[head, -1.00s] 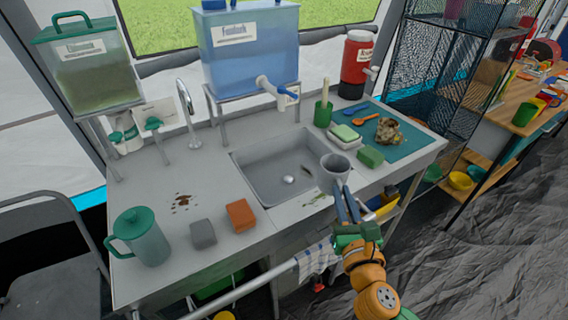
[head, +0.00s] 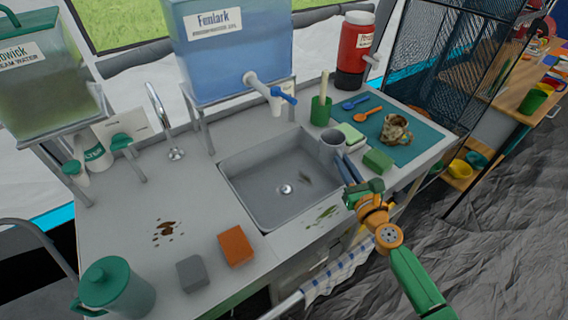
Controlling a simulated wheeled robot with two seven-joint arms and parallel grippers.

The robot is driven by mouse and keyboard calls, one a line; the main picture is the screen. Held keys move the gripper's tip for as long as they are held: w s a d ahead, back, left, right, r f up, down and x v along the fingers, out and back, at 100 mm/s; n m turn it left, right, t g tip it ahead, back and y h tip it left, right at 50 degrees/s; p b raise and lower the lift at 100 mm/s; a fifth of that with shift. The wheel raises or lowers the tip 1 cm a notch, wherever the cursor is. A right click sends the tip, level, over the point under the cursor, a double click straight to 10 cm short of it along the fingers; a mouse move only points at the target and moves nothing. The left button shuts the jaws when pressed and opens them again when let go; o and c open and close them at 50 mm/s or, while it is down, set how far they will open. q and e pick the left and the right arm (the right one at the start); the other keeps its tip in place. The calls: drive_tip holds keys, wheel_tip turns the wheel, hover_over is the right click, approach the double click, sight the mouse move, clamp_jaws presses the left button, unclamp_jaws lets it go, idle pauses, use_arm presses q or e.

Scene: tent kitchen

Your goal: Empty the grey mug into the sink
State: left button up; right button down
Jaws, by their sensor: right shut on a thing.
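The grey mug (head: 331,148) is at the right rim of the sink, in front of the green cup. My right gripper (head: 347,168) is shut on it from the front right. The mug looks close to upright, with its mouth facing up; I cannot see its contents. The grey sink (head: 255,190) is just left of the mug, with a drain and a small dark smear on its floor. My left gripper is not in view.
A blue water tank (head: 230,50) with a tap stands behind the sink. An orange block (head: 236,246), grey block (head: 191,273) and green-lidded jug (head: 118,288) stand front left.

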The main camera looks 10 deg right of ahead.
drive_tip(key=shift+w+f, duration=0.15)
drive_tip(key=shift+w, duration=0.1)
drive_tip(key=shift+s+a, duration=0.1)
drive_tip(key=shift+a, duration=0.05)
drive_tip(key=shift+a+f+n+y, duration=0.3)
drive_tip(key=shift+a+n, duration=0.1)
drive_tip(key=shift+n, duration=0.4)
drive_tip(key=a+n+p, duration=0.5)
drive_tip(key=a+n, duration=0.1)
drive_tip(key=n, duration=0.6)
drive_tip(key=shift+f, duration=0.15)
drive_tip(key=shift+a+f+n, duration=0.1)
drive_tip(key=shift+a+n, duration=0.05)
drive_tip(key=shift+n, duration=0.25)
